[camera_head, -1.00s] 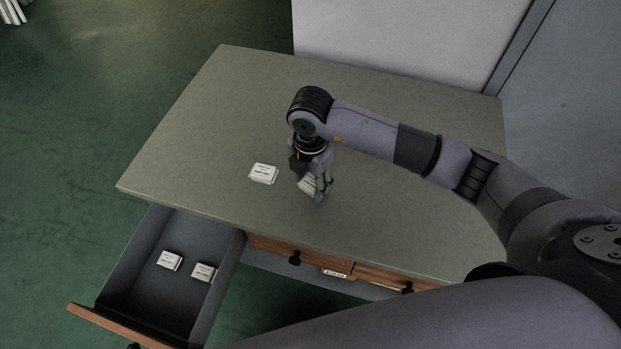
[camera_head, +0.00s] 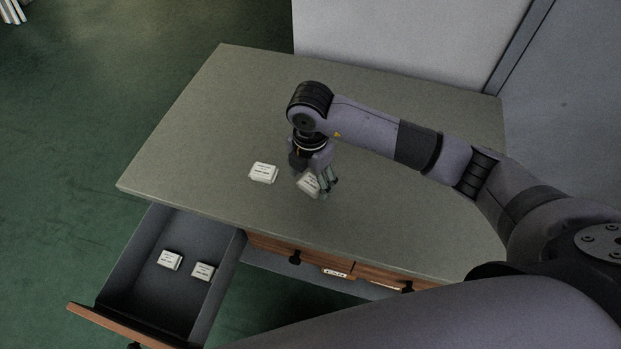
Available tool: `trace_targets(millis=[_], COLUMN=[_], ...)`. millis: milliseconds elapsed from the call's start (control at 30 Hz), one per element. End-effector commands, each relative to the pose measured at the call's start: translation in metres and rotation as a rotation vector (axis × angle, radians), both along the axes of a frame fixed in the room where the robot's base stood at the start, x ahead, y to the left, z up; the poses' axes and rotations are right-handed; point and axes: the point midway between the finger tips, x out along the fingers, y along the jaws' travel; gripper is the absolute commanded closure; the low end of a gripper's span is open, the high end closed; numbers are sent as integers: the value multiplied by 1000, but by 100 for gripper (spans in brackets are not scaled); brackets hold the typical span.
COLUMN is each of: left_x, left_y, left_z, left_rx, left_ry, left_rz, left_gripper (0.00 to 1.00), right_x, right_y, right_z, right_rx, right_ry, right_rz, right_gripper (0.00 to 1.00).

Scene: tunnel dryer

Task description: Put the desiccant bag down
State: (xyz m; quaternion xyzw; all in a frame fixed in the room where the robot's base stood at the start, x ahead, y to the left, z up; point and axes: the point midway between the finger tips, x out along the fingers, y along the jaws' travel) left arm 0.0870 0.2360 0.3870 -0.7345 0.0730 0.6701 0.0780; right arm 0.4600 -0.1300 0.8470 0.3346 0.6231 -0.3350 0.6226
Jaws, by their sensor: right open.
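One white desiccant bag (camera_head: 308,185) is at my right gripper, at or just above the grey table top (camera_head: 200,130); I cannot tell whether it fully rests there. My right gripper (camera_head: 318,191) points down at it with its fingers open, and they partly cover the bag. A second desiccant bag (camera_head: 263,172) lies flat on the table just left of the gripper. Two more bags, one on the left (camera_head: 169,260) and one on the right (camera_head: 203,271), lie in the open drawer (camera_head: 135,285). My left gripper is not in view.
The drawer stands pulled out at the table's front left. Closed wooden drawer fronts with dark knobs (camera_head: 295,257) and a small label (camera_head: 334,273) are beside it. A pale cabinet (camera_head: 390,35) stands behind the table. The table is clear at the left, back and right.

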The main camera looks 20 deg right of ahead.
Motion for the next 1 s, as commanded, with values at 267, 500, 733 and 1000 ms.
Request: trace_targets(millis=[267,500,733,1000], left_x=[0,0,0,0], left_y=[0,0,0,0], left_z=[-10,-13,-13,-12], left_rx=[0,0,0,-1], left_ry=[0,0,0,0], left_rz=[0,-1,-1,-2], left_gripper=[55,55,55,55], right_x=[2,1,0,0], right_y=[0,0,0,0], right_z=[57,100,112,112], right_rx=[2,0,0,0], right_ry=[-7,-5,-1,-1], right_rz=[1,1,0,0], right_gripper=[34,34,34,34])
